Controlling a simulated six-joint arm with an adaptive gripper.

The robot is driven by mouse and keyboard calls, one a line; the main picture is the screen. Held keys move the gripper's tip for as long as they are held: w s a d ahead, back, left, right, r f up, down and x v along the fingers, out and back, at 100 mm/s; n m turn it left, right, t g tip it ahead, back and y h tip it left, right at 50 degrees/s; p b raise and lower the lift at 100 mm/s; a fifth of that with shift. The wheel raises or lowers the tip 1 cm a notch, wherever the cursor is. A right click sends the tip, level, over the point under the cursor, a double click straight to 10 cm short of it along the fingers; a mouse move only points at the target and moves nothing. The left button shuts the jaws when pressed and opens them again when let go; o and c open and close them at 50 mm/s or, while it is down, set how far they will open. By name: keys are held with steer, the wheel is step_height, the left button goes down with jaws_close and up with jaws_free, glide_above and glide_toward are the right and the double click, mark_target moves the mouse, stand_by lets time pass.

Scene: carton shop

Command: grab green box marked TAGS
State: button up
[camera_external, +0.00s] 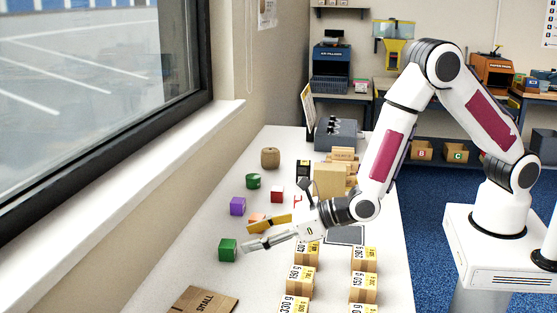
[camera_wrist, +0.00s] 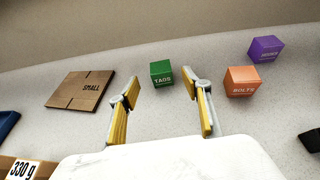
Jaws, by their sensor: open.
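The green box marked TAGS (camera_wrist: 161,74) lies on the white table ahead of my open fingers in the wrist view. It also shows in the external view (camera_external: 228,250), just left of my gripper's tips. My gripper (camera_wrist: 166,98) is open and empty, with its two yellow-and-grey fingers apart and the green box beyond the gap between them. In the external view my gripper (camera_external: 257,236) points left toward the box, low over the table. No contact with the box shows.
An orange box marked BOLTS (camera_wrist: 242,81) sits right of my right finger, with a purple box (camera_wrist: 266,49) behind it. A flat SMALL carton (camera_wrist: 82,90) lies to the left. Several weight-labelled boxes (camera_external: 362,288) stand in rows near the front. A red box (camera_external: 277,194) stands farther back.

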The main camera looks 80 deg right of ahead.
mark_target(229, 244)
steer(key=shift+x, duration=1.3)
steer(key=shift+x, duration=2.6)
steer(key=c, duration=1.2)
